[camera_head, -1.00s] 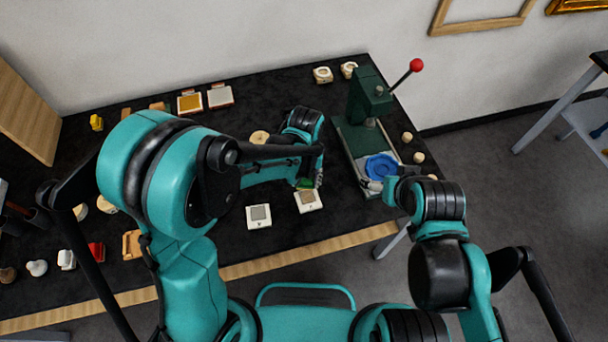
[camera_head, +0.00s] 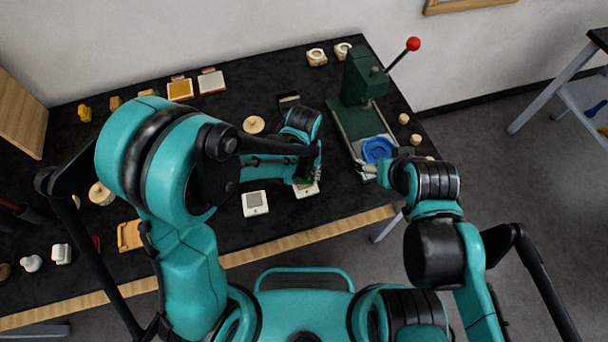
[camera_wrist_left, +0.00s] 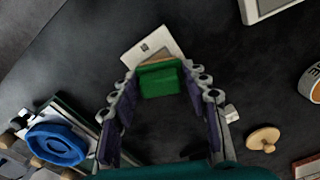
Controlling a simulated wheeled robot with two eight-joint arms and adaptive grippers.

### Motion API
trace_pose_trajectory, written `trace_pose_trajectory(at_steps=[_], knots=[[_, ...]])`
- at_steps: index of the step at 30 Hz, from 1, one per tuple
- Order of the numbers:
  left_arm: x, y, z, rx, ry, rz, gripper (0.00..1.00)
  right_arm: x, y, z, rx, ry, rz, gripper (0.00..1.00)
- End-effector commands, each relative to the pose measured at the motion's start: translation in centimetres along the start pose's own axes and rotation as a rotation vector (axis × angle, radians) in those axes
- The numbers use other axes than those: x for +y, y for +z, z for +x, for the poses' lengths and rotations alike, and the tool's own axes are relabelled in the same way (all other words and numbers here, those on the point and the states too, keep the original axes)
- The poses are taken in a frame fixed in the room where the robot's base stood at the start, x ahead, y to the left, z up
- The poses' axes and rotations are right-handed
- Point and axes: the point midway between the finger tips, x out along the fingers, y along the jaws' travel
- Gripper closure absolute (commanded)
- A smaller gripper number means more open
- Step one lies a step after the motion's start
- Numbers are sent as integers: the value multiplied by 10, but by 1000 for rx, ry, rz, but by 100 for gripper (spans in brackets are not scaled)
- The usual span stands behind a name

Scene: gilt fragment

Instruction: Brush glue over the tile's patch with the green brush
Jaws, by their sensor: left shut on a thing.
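My left gripper (camera_wrist_left: 160,92) is shut on the green brush (camera_wrist_left: 160,80), which shows as a green block between its fingers. The brush is over the white tile (camera_wrist_left: 143,42), near or on its patch; I cannot tell whether it touches. Most of the patch is hidden by the brush. In the head view the tile (camera_head: 308,192) lies near the table's front edge, partly covered by my left gripper (camera_head: 308,178). My right gripper (camera_head: 386,172) is beside a blue round dish (camera_head: 378,150); its fingers are too unclear to tell open from shut.
A second white tile with a grey patch (camera_head: 255,203) lies to the left. A green press with a red-knobbed lever (camera_head: 364,80) stands at the right, the blue dish at its base. A round wooden piece (camera_head: 253,125) lies behind. Several small items line the table's left.

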Motion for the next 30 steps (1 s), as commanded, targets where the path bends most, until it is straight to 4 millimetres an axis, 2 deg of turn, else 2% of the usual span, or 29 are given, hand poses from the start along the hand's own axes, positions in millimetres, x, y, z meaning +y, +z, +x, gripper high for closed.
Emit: trace_pose_trajectory(at_steps=[8, 12, 30], knots=[[-5, -14, 2, -1, 0, -1, 86, 0, 3, 4, 0, 0, 0, 19], [-7, -17, -20, -1, 0, 0, 86, 0, -5, -7, 0, 0, 0, 19], [-15, -30, -73, -1, 0, -1, 86, 0, -27, -38, 0, 0, 0, 19]])
